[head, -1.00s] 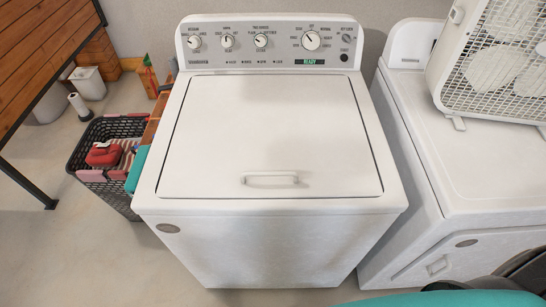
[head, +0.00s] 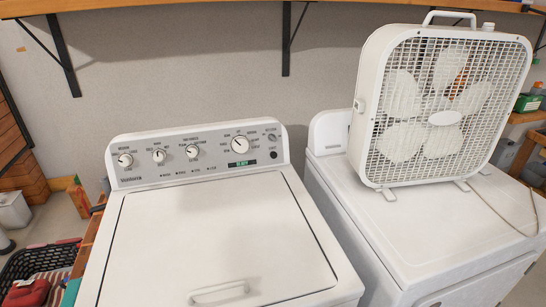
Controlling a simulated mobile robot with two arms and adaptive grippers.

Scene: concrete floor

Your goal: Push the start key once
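A white top-loading washer (head: 215,235) stands in the centre-left of the head view with its lid shut. Its grey control panel (head: 200,155) carries several round dials, including a larger dial (head: 240,143) on the right. A small green display (head: 239,164) sits below that dial. A dark round button (head: 273,155) is at the panel's right end, taken to be the start key; its label is too small to read. Neither of my grippers shows in the head view.
A white box fan (head: 440,110) stands on a second white machine (head: 430,220) to the right. A wooden shelf (head: 200,7) on dark brackets runs along the wall above. A black basket (head: 40,270) with a red item stands at the lower left.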

